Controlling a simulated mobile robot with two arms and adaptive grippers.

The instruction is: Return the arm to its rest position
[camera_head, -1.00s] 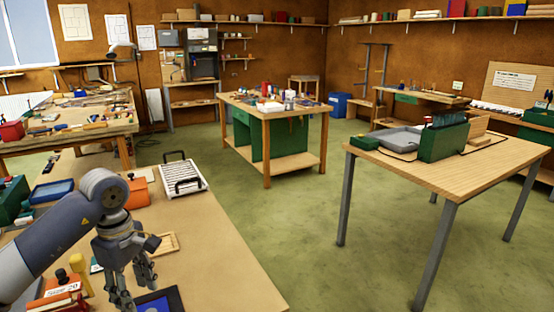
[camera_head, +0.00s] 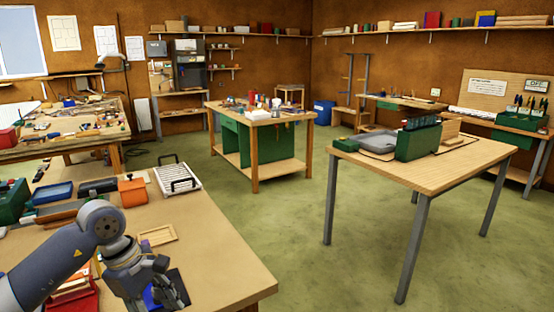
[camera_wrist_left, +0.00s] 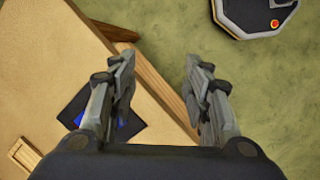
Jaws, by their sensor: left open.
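My left arm comes in from the lower left in the head view. Its gripper (camera_head: 158,288) is above the front part of the near workbench (camera_head: 225,262), by a dark mat (camera_head: 178,280) with a blue patch. In the left wrist view the two fingers of the left gripper (camera_wrist_left: 158,92) stand wide apart with nothing between them. Below them are the bench edge and the green floor (camera_wrist_left: 180,45). My right gripper is not in view.
On the bench are a wooden tray (camera_head: 158,236), a white rack (camera_head: 178,180), an orange box (camera_head: 132,191) and a red case (camera_head: 75,303). A wooden table (camera_head: 455,165) stands at the right. The floor between (camera_head: 270,215) is clear.

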